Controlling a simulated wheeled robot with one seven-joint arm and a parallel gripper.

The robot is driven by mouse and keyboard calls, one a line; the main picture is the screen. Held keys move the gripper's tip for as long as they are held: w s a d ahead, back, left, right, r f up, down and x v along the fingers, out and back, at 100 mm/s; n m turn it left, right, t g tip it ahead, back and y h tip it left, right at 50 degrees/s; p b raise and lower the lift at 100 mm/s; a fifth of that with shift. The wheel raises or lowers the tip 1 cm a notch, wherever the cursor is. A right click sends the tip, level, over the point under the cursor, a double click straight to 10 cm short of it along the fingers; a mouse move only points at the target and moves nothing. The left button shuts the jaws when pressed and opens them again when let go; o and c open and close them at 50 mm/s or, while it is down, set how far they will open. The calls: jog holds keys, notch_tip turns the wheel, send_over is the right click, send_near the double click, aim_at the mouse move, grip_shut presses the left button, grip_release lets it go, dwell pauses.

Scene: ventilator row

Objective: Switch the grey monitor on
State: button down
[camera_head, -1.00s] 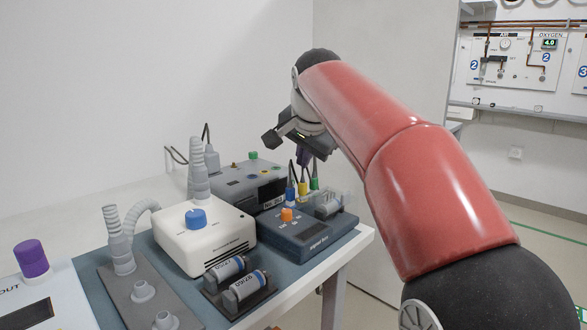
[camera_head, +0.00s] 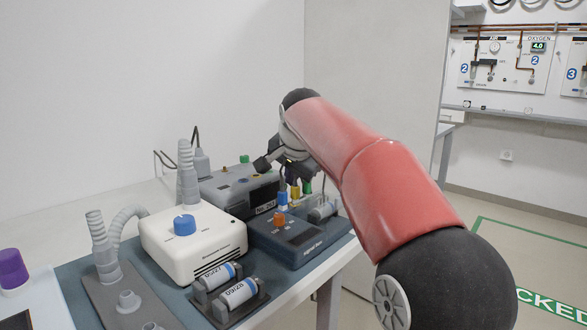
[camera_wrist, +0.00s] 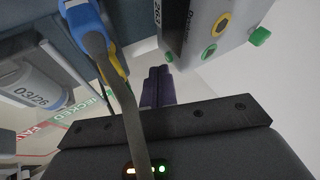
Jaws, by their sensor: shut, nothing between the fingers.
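The grey monitor (camera_head: 222,183) stands at the back of the table, with a green knob (camera_head: 244,159) on its top. Its front screen is dark, and a number label sits below it. In the wrist view the monitor (camera_wrist: 222,50) fills the upper right, with yellow and green sockets and the green knob (camera_wrist: 260,37) at its edge. My gripper (camera_wrist: 157,82) is shut and empty, its dark purple fingers together. In the head view it is just right of the monitor, above the coloured plugs, its fingertips partly hidden. I see a gap between fingers and monitor in the wrist view.
Blue, yellow and green plugs with cables (camera_head: 295,192) stand close to my gripper; one grey cable (camera_wrist: 125,100) crosses the wrist view. A blue box (camera_head: 312,246) with an orange knob is in front. A white unit (camera_head: 200,240) with a blue knob stands left.

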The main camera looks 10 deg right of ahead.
aim_at(285, 187)
jog(key=shift+x, duration=1.05)
